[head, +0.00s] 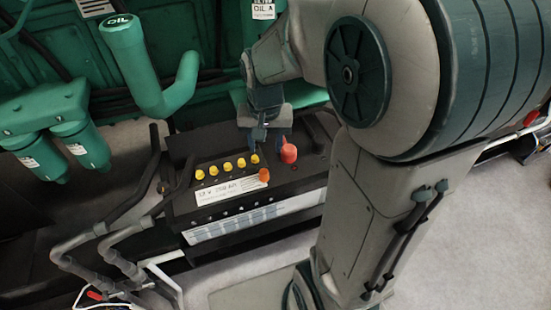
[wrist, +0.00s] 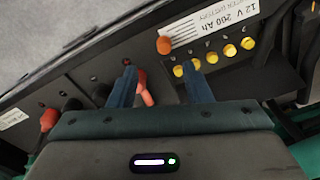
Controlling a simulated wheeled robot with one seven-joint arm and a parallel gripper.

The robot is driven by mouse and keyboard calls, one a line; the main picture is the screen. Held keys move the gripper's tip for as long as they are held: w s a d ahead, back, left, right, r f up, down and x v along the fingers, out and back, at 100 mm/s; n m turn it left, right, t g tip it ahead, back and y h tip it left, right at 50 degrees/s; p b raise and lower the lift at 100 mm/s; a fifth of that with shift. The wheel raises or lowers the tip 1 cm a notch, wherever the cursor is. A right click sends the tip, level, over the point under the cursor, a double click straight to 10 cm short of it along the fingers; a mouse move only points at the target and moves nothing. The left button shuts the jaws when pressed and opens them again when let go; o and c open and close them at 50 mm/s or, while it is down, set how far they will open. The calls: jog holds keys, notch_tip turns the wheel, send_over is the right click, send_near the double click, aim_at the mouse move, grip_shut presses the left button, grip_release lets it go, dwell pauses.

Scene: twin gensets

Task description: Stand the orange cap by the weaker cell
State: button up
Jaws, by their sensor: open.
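The orange cap (head: 264,175) stands on top of a black battery (head: 300,184), near the right end of its white label; it also shows in the wrist view (wrist: 164,45). A row of several yellow cell caps (head: 227,166) runs along the battery top, and the row shows in the wrist view (wrist: 211,58). Which cell is weaker cannot be told from these views. My gripper (head: 259,134) is open and empty above the battery's back side. In the wrist view its fingers (wrist: 159,68) point toward the battery top, with the orange cap beyond the tips, apart from them.
A red terminal cover (head: 288,153) stands right of the caps, close by my left finger in the wrist view (wrist: 146,90). Another red cover (wrist: 50,118) lies farther left there. Black-and-grey pipes (head: 110,240) stand left of the battery. Green filters (head: 62,140) and engine pipework are behind.

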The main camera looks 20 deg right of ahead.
jog(key=s+r+n+t, duration=0.1)
jog(key=s+r+n, duration=0.3)
jog(key=s, duration=0.7)
jog(key=shift+r+t, duration=0.15)
jog(key=shift+t, duration=0.25)
jog(key=shift+a+r, duration=0.1)
notch_tip(320, 180, up, 5)
jog(key=p, duration=0.5)
jog(key=shift+w+r, duration=0.1)
